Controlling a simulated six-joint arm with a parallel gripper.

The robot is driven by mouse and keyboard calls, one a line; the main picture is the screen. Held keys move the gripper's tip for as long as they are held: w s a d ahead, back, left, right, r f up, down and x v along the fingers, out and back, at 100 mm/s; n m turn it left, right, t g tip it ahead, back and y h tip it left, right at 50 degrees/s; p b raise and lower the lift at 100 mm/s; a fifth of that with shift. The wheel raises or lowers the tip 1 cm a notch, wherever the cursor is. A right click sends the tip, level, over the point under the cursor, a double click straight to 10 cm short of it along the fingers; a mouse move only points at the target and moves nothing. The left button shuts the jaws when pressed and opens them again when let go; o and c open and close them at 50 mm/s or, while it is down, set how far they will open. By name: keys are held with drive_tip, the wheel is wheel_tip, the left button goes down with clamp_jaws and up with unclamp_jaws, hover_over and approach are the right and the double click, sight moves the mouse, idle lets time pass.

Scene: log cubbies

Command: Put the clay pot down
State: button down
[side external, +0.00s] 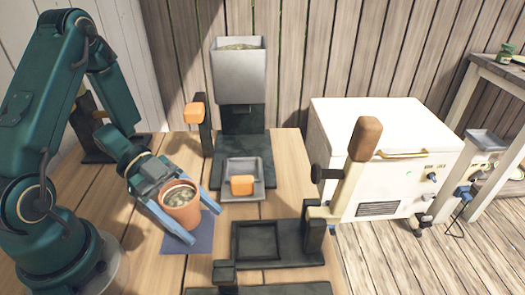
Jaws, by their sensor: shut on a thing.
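The clay pot (181,208) is a terracotta pot filled with greyish, pebble-like contents. It is upright, over a blue-grey mat (203,243) on the wooden table. My gripper (204,220) reaches down from the left, with one blue finger on each side of the pot. It is shut on the pot. I cannot tell whether the pot's base touches the mat, because the near finger and the pot hide that spot.
A grey tray (257,166) with an orange block (242,185) lies right of the pot. Behind it stands a dark stand with a metal hopper (239,75). A dark frame (292,245) and a wooden-handled lever (364,140) are at right. A white chest (400,165) stands beyond the table.

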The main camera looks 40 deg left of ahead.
sight(196, 226)
drive_tip(key=shift+f, duration=1.55)
unclamp_jaws()
drive_tip(key=shift+f, duration=0.15)
drive_tip(key=shift+r, duration=0.2)
drive_tip(key=v, duration=1.2)
drive_tip(key=shift+s, duration=0.1)
